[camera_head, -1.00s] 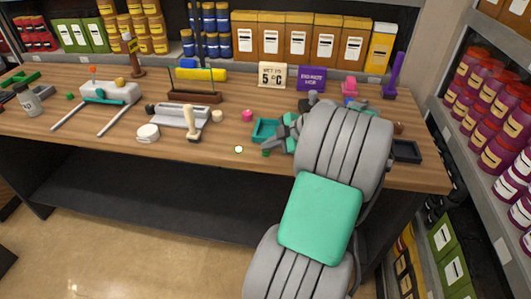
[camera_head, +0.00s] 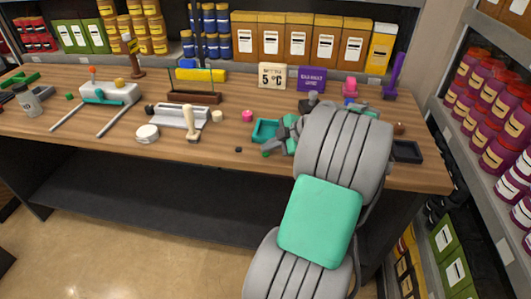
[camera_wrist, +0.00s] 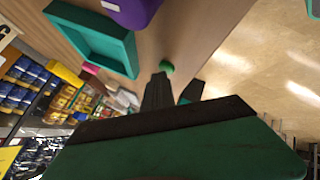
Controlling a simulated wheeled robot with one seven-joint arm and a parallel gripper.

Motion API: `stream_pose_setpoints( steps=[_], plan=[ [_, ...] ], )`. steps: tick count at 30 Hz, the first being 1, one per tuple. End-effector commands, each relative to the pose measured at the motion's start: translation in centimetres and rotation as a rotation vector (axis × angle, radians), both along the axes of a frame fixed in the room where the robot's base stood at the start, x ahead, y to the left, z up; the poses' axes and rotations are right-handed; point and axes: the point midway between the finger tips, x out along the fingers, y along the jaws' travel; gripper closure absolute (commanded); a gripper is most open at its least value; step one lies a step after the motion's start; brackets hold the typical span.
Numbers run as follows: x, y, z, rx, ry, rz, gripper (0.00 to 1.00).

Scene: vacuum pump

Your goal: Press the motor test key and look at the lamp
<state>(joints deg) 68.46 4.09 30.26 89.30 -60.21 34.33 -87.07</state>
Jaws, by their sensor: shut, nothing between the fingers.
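The motor test key seems to be the small green round button (camera_head: 266,154) near the front edge of the workbench. It also shows in the wrist view (camera_wrist: 167,67), just beyond the dark fingertips. The small round lamp (camera_head: 238,150) on the bench, left of the key, is dark now. My gripper (camera_head: 275,146) is shut and empty, close to the key. In the wrist view my gripper (camera_wrist: 162,76) points at the key. I cannot tell whether it touches it.
A teal open tray (camera_head: 265,129) lies just behind the key; it is large in the wrist view (camera_wrist: 131,55). A grey device with a cream handle (camera_head: 192,124) stands to the left. A black tray (camera_head: 407,152) is at the right. The bench front around the lamp is clear.

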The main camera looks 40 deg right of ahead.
Motion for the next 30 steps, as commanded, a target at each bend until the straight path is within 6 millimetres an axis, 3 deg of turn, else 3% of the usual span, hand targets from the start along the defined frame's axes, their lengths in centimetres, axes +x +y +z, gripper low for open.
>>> stream_pose_setpoints(
  steps=[7, 19, 30],
  plan=[
    [0.0, 0.0, 1.4, 0.000, 0.000, 0.000, 1.00],
    [0.0, 0.0, 1.9, -0.001, 0.000, 0.001, 1.00],
    [0.0, 0.0, 5.5, -0.001, 0.000, 0.001, 1.00]
  ],
)
